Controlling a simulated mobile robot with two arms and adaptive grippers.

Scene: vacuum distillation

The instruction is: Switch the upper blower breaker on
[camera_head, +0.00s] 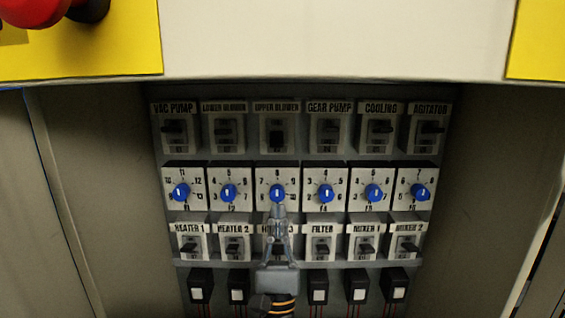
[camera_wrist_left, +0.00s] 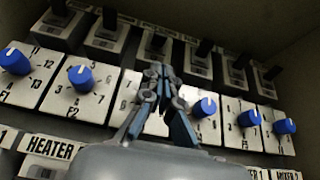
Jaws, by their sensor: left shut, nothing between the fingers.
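The upper blower breaker (camera_head: 277,133) is third from the left in the top row of the panel, under its "UPPER BLOWER" label. Its dark handle looks lower in its frame than its neighbours' handles. In the left wrist view it seems to be the switch (camera_wrist_left: 155,42) just beyond my fingertips. My left gripper (camera_head: 279,209) is shut and empty, pointing up at the panel. In the head view its tips overlap the bottom of the third blue knob, below the breaker. They also show in the left wrist view (camera_wrist_left: 157,73), hiding that knob. Contact cannot be told. My right gripper is out of view.
The lower blower breaker (camera_head: 224,130) and gear pump breaker (camera_head: 329,130) flank it closely. A row of blue knobs (camera_head: 325,193) lies below, then heater, filter and mixer breakers. Cabinet walls enclose both sides; a pale overhang (camera_head: 335,40) and red button (camera_head: 32,10) are above.

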